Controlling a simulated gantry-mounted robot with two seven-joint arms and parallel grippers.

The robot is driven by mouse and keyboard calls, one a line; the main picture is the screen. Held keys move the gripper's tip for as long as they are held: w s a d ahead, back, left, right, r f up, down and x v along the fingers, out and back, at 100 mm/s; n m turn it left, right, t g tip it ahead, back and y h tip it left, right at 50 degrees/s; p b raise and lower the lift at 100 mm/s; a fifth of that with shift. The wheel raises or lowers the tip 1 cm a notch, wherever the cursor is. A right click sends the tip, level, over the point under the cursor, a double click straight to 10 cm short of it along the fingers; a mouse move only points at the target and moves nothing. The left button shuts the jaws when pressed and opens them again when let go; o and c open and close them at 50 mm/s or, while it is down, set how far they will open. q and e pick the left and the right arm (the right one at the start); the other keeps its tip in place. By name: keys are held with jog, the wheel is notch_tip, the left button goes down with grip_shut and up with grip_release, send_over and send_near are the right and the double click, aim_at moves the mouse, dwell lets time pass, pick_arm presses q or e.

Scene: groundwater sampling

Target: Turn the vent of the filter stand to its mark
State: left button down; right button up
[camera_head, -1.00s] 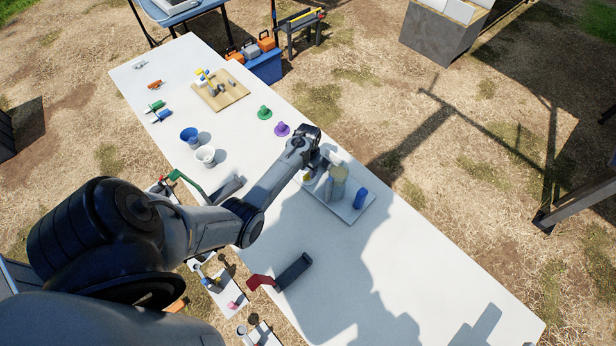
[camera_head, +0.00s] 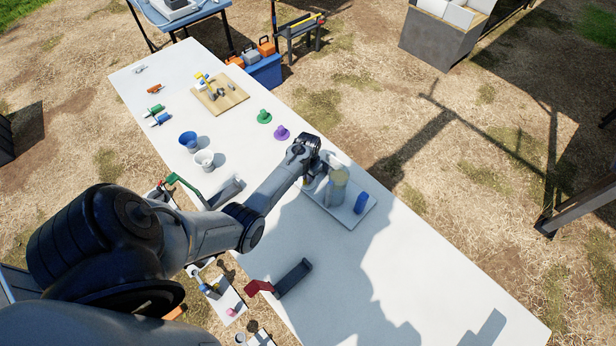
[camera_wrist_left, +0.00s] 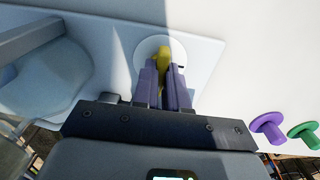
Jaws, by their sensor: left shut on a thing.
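The filter stand is a white plate (camera_head: 349,220) on the table in the head view, with a pale upright bottle-like vessel (camera_head: 338,185) and a blue cylinder (camera_head: 361,201) on it. In the left wrist view, the vent is a yellow lever (camera_wrist_left: 163,57) on a round white disc (camera_wrist_left: 147,46). My left gripper (camera_wrist_left: 170,72) is shut on the yellow lever, its two fingers on either side. A small dark mark (camera_wrist_left: 181,67) shows by the right finger. In the head view my left gripper (camera_head: 309,182) is partly hidden by its own wrist. My right gripper is not in view.
A purple knob (camera_head: 281,133) and a green knob (camera_head: 264,117) stand left of the stand. A red-handled holder (camera_head: 281,279) sits near the table edge. Table right of the stand is clear.

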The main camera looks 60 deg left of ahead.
pick_arm(q)
jog(key=n+p, duration=0.1)
jog(key=n, duration=0.2)
jog(key=shift+r+p, duration=0.25)
jog(key=shift+p, duration=0.1)
jog(key=shift+d+n+p, duration=0.1)
jog(key=shift+n+p, duration=0.25)
jog(key=shift+n, duration=0.85)
jog(key=n, duration=0.2)
jog(key=shift+w+n, duration=0.1)
jog(key=shift+n, duration=0.2)
jog(key=n, duration=0.5)
jog(key=shift+f, duration=0.25)
jog(key=n, duration=0.4)
jog(key=shift+n, duration=0.6)
